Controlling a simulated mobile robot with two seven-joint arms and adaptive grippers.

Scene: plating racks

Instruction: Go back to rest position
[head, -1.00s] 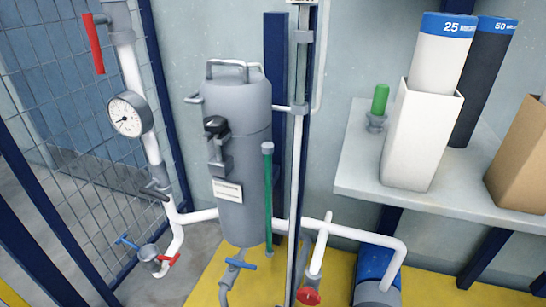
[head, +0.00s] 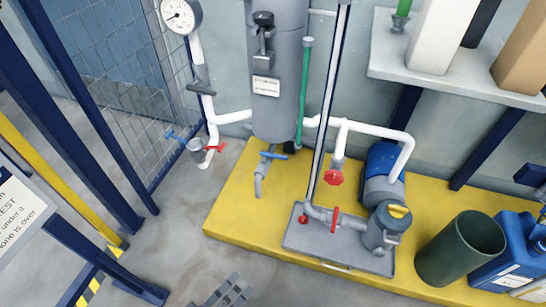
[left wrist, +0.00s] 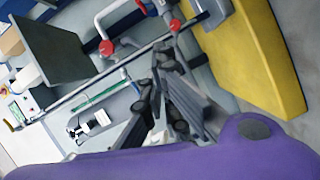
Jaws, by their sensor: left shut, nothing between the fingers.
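My left gripper (head: 229,290) shows at the bottom edge of the head view, grey and partly cut off, in front of the yellow platform. It is shut and empty. In the left wrist view the same gripper (left wrist: 165,58) shows as dark linked fingers above a purple arm link of mine, with pipes behind it. My right gripper is in neither view.
A grey tank (head: 277,75) and a blue pump (head: 383,165) stand on the yellow platform (head: 232,205). A green bin (head: 440,262) and blue canister (head: 508,248) are at right. A mesh fence (head: 115,95) and blue posts stand left.

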